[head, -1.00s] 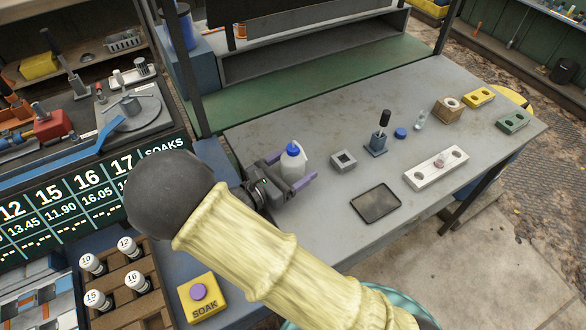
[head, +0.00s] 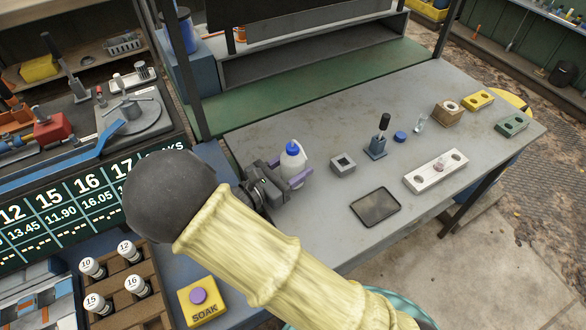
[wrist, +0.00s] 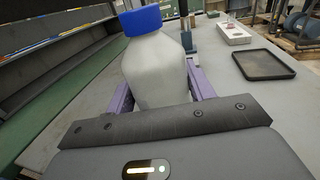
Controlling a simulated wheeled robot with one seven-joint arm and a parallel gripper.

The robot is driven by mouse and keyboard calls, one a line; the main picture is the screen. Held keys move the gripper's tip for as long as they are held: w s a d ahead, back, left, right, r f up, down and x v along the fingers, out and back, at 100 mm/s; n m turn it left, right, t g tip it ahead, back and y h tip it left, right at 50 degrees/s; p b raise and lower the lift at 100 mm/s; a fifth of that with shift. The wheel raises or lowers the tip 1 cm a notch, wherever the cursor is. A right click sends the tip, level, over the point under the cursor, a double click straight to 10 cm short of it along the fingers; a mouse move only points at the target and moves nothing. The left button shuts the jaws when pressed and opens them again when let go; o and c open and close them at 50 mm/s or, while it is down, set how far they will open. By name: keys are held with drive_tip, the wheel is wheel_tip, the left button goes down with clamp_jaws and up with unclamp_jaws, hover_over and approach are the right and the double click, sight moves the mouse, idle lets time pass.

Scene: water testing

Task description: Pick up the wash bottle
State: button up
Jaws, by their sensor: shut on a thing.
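The wash bottle (head: 294,162) is a white bottle with a blue cap. It is upright at the left part of the grey table (head: 330,215). My gripper (head: 287,176) has its purple fingers shut on the bottle's body, one on each side. In the wrist view the bottle (wrist: 155,68) fills the space between the purple fingers (wrist: 158,92), with its blue cap near the top edge. The bottle's base is hidden behind my gripper, so I cannot tell whether it touches the table.
A small grey block with a square hole (head: 343,163) stands right of the bottle. A dark tray (head: 375,206), a black-handled tool in a blue base (head: 379,140) and a white strip with holes (head: 420,177) are farther right. A shelf (head: 310,55) stands behind.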

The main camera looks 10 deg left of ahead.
sight(292, 142)
wheel_tip(292, 142, up, 9)
drive_tip(key=shift+f+p, duration=0.15)
drive_tip(key=shift+p, duration=0.35)
drive_tip(key=shift+f, duration=0.1)
